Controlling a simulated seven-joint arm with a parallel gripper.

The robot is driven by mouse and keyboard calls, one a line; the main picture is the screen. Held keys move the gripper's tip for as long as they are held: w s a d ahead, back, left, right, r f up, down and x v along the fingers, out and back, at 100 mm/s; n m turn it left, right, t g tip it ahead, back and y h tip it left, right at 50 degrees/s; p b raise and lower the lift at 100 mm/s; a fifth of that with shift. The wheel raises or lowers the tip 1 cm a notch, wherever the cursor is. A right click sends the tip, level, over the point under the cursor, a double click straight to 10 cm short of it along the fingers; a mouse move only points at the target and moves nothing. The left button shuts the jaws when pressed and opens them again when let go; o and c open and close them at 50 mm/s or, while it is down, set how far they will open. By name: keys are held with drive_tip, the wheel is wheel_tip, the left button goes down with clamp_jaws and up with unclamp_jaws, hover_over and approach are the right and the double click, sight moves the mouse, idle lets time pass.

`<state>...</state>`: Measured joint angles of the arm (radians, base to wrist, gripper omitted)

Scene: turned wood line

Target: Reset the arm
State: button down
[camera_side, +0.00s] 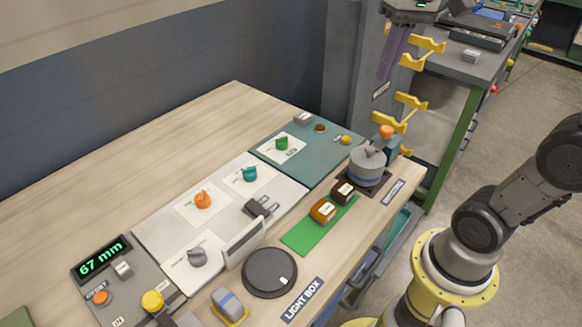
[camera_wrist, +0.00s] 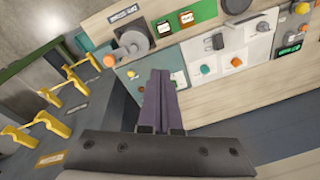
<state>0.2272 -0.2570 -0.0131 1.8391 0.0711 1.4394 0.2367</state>
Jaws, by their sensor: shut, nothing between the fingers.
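My gripper (camera_side: 386,76) hangs at the top of the side view, beyond the far right corner of the wooden table (camera_side: 130,192). Its purple fingers point down and are together, with nothing between them. In the wrist view my gripper (camera_wrist: 161,76) also shows its two purple fingers closed side by side. It is apart from the table and touches nothing that I can see.
Yellow brackets (camera_side: 414,62) stand close to the gripper on a grey panel. A grey round device (camera_side: 367,168) with an orange knob sits at the table's right corner. Boards with coloured knobs (camera_side: 203,199), a green mat (camera_side: 298,237) and a black disc (camera_side: 270,272) cover the front. The table's back left is clear.

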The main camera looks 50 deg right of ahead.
drive_tip(key=s+a+f+n+t, duration=0.3)
drive_tip(key=s+a+f+n, duration=0.1)
drive_tip(key=s+f, duration=0.4)
wheel_tip(320, 180, down, 2)
drive_tip(key=shift+s+f+n+t, duration=0.25)
drive_tip(key=shift+n+t, duration=0.15)
drive_tip(key=shift+n, duration=0.3)
